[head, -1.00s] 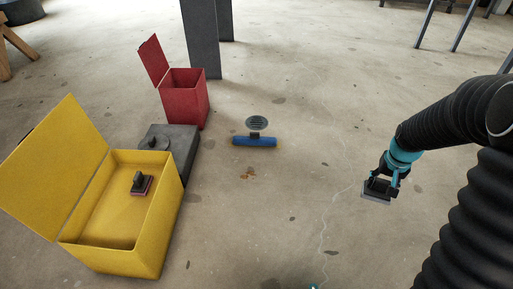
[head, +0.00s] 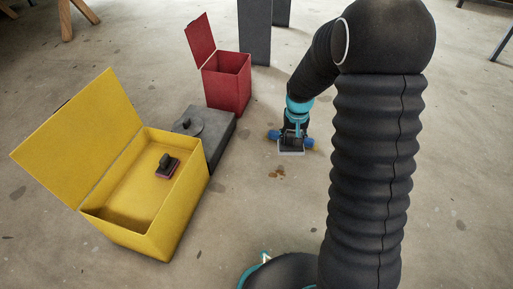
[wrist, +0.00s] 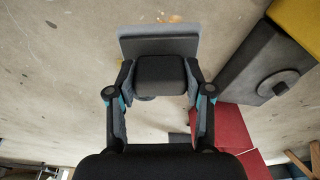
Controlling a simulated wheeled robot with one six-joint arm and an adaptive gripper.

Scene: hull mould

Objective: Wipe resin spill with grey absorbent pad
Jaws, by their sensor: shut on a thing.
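My gripper (head: 291,138) is shut on the black handle of the grey pad (head: 291,153). The pad's flat grey plate also shows beyond the fingers in the wrist view (wrist: 158,46). I cannot tell whether it touches the floor. An orange-brown resin spill (head: 277,173) lies on the concrete, a little nearer the head camera and left of the pad. The spill shows at the top of the wrist view (wrist: 170,19), just past the pad's far edge.
A blue roll (head: 272,135) lies behind my gripper, largely hidden. An open yellow bin (head: 172,225) holds another handled pad (head: 167,168), reddish underneath. A dark grey block (head: 222,135) and an open red bin (head: 228,92) stand left of my gripper. Floor around the spill is clear.

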